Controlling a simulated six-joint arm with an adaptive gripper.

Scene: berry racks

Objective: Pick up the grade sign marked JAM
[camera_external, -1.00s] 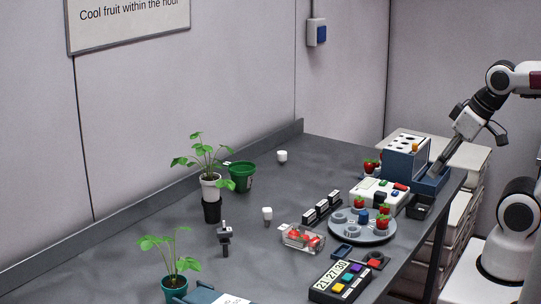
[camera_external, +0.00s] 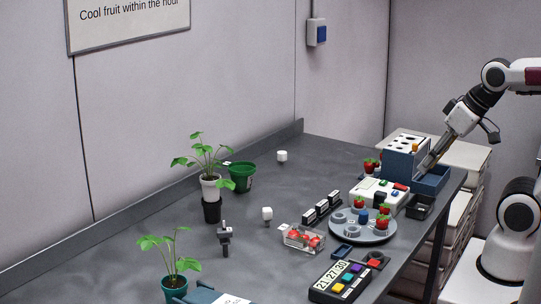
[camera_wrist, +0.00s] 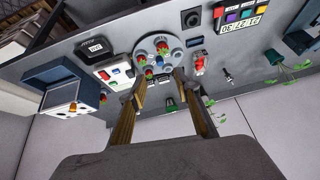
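Several small dark signs with white faces (camera_external: 322,207) stand in a row on the table, left of the round turntable, in the external view. Their lettering is too small to read, so I cannot tell which is marked JAM. I cannot make out the row in the wrist view. My gripper (camera_external: 429,163) is high at the right end of the table, by the blue box, well away from the signs. In the wrist view my gripper (camera_wrist: 161,79) has its two fingers spread apart with nothing held between them.
A grey turntable (camera_external: 345,231) carries strawberries and rings. A white button box (camera_external: 367,191), the blue box (camera_external: 399,164) and a dark labelled bin (camera_wrist: 95,48) stand near my gripper. A clear punnet (camera_external: 303,238) and a timer panel (camera_external: 338,281) are nearer. Plants stand left; the back middle is open.

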